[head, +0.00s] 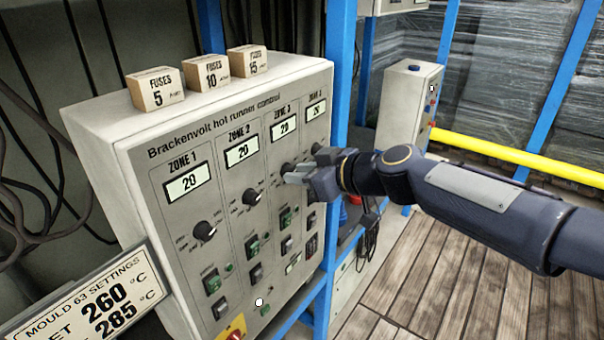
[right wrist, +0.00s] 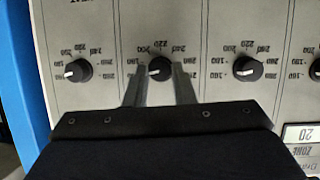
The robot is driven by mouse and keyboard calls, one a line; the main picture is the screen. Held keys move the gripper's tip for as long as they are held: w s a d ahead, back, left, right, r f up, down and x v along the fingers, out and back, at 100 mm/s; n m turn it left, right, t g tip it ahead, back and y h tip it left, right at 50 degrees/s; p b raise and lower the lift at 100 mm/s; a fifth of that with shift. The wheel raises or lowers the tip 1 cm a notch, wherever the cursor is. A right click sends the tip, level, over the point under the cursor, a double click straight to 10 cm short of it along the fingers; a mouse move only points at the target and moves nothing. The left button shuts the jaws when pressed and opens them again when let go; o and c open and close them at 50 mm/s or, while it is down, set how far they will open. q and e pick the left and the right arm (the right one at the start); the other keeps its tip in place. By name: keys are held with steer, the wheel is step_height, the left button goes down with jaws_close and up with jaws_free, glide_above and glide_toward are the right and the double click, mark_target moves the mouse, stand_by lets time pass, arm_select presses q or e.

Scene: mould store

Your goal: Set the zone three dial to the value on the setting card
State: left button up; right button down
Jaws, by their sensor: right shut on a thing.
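The zone three dial (right wrist: 160,69) is a black knob with a white pointer mark, which sits at the knob's left side in the right wrist view. My right gripper (right wrist: 159,72) is shut on it, one finger on each side. In the head view the right gripper (head: 290,175) reaches the panel from the right and partly hides this dial. The zone 3 display (head: 284,128) reads 20. The setting card (head: 85,295), headed "MOULD 63 SETTINGS", shows 260 °C and 285 °C; its left and lower parts are cut off. My left gripper is not in view.
The hot runner control box (head: 95,120) has similar dials for the other zones, including zone 1 (head: 204,231) and zone 2 (head: 251,197), with switches below. Several fuse blocks (head: 155,89) stand on top. A blue post (head: 338,110) rises beside the box.

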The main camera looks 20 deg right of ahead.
steer(key=shift+w+d+f+m+t+y+b, duration=0.1)
steer(key=shift+f+m+t+y+b, duration=0.65)
steer(key=shift+m+b, duration=3.35)
steer(key=shift+s+r+m+t+y+b, duration=0.1)
steer(key=shift+m+t+y+b, duration=1.25)
steer(key=shift+m, duration=5.2)
steer(key=shift+w+d+f+m+t+y+b, duration=0.1)
steer(key=shift+f+m+t+y+b, duration=0.25)
steer(key=shift+m+y+b, duration=3.6)
steer(key=shift+m+h+p, duration=0.9)
steer(key=shift+m+h, duration=0.9)
steer(key=shift+h, duration=0.25)
steer(key=c, duration=1.2)
jaws_free()
